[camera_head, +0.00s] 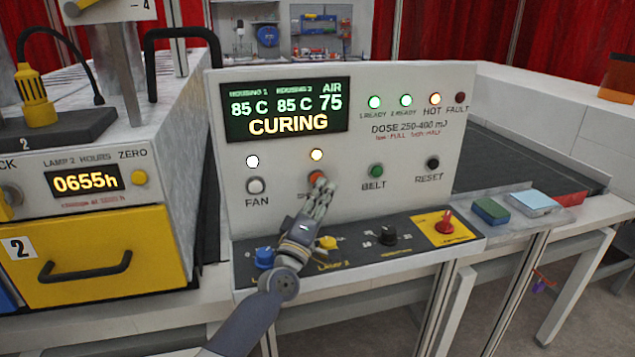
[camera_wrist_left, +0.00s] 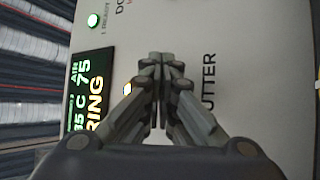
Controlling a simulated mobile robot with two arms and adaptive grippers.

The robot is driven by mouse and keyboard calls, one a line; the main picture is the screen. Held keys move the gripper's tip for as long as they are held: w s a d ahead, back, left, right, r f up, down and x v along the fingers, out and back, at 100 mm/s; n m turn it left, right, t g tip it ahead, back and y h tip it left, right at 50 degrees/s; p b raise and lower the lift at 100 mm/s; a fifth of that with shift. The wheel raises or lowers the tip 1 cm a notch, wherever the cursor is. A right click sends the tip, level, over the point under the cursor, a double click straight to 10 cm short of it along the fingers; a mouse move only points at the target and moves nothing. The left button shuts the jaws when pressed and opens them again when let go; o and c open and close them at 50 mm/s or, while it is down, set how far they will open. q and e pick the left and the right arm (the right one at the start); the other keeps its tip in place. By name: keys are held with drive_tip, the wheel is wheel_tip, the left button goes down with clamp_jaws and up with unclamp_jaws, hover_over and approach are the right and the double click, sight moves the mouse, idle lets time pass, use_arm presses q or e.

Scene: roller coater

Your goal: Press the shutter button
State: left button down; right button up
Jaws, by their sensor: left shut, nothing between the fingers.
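The shutter button (camera_head: 317,177) is a small orange-red button on the upright white control panel (camera_head: 400,195), under a lit amber lamp (camera_head: 316,155). My left gripper (camera_head: 325,185) is shut and empty, with its fingertips at the button and partly covering it and its label. In the left wrist view the shut fingertips (camera_wrist_left: 160,62) point at the panel beside the letters "UTTER" (camera_wrist_left: 208,75), and the button is hidden behind them. I cannot tell whether the fingertips touch it. My right gripper is not in view.
The display (camera_head: 285,110) reads "CURING". White fan (camera_head: 256,185), green belt (camera_head: 376,171) and black reset (camera_head: 432,163) buttons flank the shutter button. Below, a sloped dark panel carries knobs and a red switch (camera_head: 447,222). A yellow drawer (camera_head: 95,262) stands left.

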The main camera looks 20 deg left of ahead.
use_arm(q)
drive_tip(key=shift+w+a+b, duration=0.25)
drive_tip(key=shift+w+b, duration=0.05)
drive_tip(key=shift+w, duration=0.1)
idle(0.9)
drive_tip(key=shift+s+r, duration=0.1)
drive_tip(key=shift+s+d+p, duration=0.45)
drive_tip(key=shift+s+p, duration=0.15)
drive_tip(key=shift+s, duration=0.05)
drive_tip(key=s+d+p, duration=0.1)
drive_tip(key=s, duration=0.1)
drive_tip(key=s+d+p, duration=0.1)
drive_tip(key=s+p, duration=0.1)
drive_tip(key=shift+d, duration=0.4)
drive_tip(key=shift+s, duration=0.1)
idle(0.5)
